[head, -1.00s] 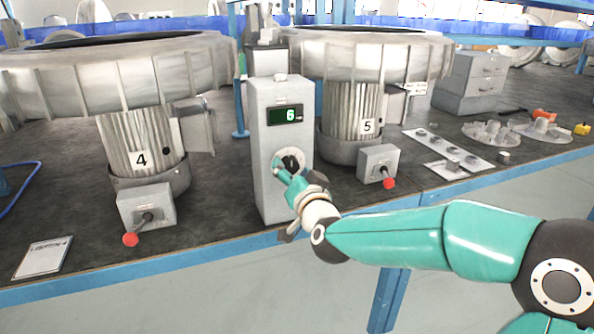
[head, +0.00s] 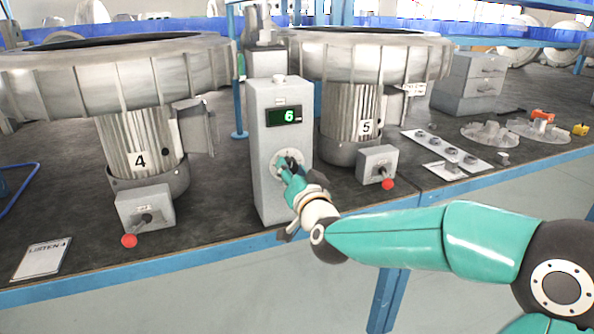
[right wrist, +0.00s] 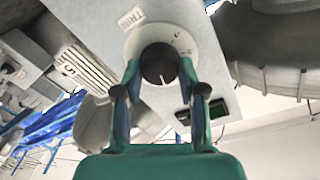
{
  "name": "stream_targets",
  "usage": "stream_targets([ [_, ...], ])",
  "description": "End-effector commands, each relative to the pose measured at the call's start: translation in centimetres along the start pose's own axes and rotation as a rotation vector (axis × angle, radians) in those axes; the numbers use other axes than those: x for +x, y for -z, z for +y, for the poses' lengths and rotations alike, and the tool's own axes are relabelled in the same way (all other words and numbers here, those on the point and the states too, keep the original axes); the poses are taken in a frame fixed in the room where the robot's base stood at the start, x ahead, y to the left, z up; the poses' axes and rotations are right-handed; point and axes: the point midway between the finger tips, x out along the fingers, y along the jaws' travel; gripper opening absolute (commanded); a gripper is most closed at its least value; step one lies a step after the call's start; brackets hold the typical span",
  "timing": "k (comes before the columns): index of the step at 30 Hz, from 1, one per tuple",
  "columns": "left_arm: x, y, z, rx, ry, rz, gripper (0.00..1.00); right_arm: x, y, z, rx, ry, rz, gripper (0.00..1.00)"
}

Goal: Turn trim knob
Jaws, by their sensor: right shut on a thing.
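The trim knob (right wrist: 160,64) is a dark round knob on a pale dial plate, labelled TRIM, in the right wrist view. In the head view its dial (head: 282,163) sits on the front of a grey control box (head: 268,197) and is partly hidden by my gripper. The box's green display (head: 284,116) reads 6. My right gripper (head: 291,172) reaches the dial from the lower right. In the right wrist view its two fingers (right wrist: 159,84) stand on either side of the knob, shut on it. My left gripper is in neither current view.
Blower 4 (head: 140,148) stands left of the box and blower 5 (head: 352,122) right. Their lever boxes (head: 145,207) (head: 377,160) have red-tipped levers near the bench front. A sheet (head: 40,260) lies at the left. Parts lie on the right.

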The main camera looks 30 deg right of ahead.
Motion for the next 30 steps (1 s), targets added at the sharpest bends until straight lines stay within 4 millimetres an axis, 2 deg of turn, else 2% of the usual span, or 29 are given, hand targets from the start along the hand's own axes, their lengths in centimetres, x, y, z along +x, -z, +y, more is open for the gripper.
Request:
stream_targets([
  [1, 0.06, 0.00, -0.02, 0.000, 0.000, 0.000, 0.40, -0.10, -0.88, 0.30, 0.000, -0.006, -0.021, 0.05],
  [25, 0.08, 0.00, -0.03, 0.000, 0.000, 0.000, 0.40, -0.11, -1.05, 0.36, -0.001, -0.006, -0.026, 0.05],
  [26, 0.08, 0.00, -0.03, 0.000, 0.000, 0.000, 0.40, -0.11, -1.05, 0.36, -0.001, -0.006, -0.026, 0.42],
  [30, 0.07, 0.00, -0.03, 0.000, 0.000, 0.000, 0.40, -0.11, -0.86, 0.33, -0.001, -0.005, -0.021, 0.65],
])
